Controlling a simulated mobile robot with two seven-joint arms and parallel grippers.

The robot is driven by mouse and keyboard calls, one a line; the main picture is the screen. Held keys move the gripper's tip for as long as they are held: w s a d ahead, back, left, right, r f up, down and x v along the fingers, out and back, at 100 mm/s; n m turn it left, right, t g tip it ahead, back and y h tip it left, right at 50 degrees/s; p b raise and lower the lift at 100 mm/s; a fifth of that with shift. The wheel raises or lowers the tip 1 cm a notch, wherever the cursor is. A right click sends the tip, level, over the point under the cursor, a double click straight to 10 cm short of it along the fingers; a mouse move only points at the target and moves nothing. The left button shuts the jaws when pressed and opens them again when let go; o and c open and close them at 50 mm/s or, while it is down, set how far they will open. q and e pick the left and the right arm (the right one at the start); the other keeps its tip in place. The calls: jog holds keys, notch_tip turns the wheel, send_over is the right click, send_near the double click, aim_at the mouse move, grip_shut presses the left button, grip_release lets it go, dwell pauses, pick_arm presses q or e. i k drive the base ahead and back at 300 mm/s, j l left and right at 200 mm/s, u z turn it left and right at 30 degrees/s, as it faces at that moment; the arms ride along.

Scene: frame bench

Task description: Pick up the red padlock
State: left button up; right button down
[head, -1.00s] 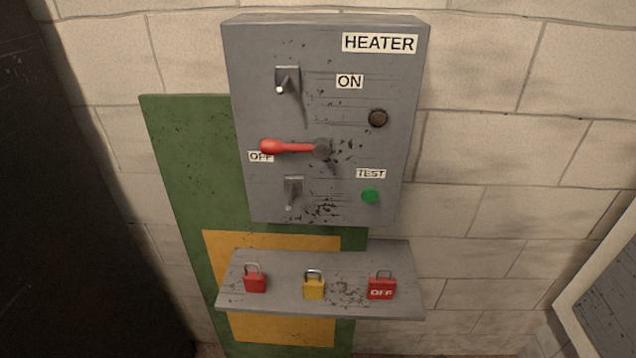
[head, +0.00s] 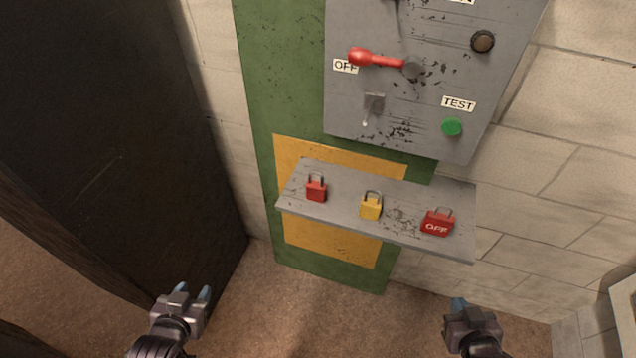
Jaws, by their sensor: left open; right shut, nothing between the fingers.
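A plain red padlock (head: 316,190) with a metal shackle stands upright at the left end of the grey shelf (head: 300,213).
A yellow padlock (head: 371,206) stands between the two red ones. Above the shelf is a grey panel (head: 420,100) with a red-handled lever (head: 375,59) pointing at OFF, a switch and a green button (head: 451,127). A dark upright surface (head: 100,130) fills the left side.

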aim_at(315, 191)
jog(key=i+l+u, duration=0.15)
jog(key=l+u, duration=0.2)
jog(key=l, duration=0.55)
jog(key=l+u, duration=0.4)
jog(key=l, duration=0.5)
